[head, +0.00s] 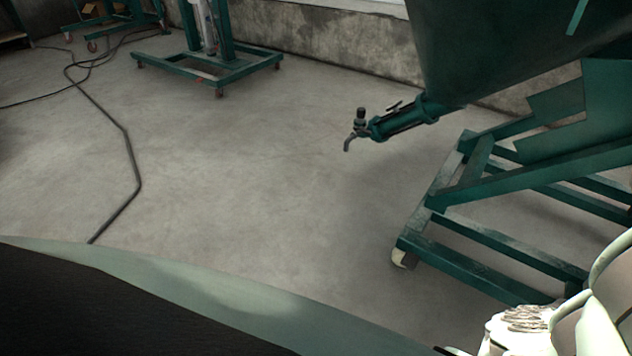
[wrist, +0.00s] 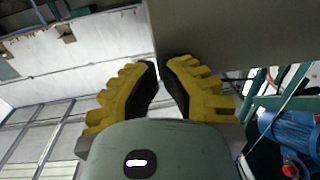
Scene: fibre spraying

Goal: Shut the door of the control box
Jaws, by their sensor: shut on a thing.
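In the wrist view, a flat grey panel (wrist: 225,30), which looks like the control box door, fills the top right. Its straight left edge runs down to my gripper (wrist: 161,68). My gripper's two yellow fingers with dark pads are close together at the tips, shut on this panel's edge. How deep the edge sits between the pads is hidden. The rest of the control box cannot be made out. The head view shows neither the door nor my fingers.
In the head view, a green hopper machine (head: 480,45) with a tap stands on a wheeled frame (head: 500,255) at right. A hose (head: 125,150) lies on the floor at left. The middle floor is clear. The wrist view shows a blue motor (wrist: 285,130) at right.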

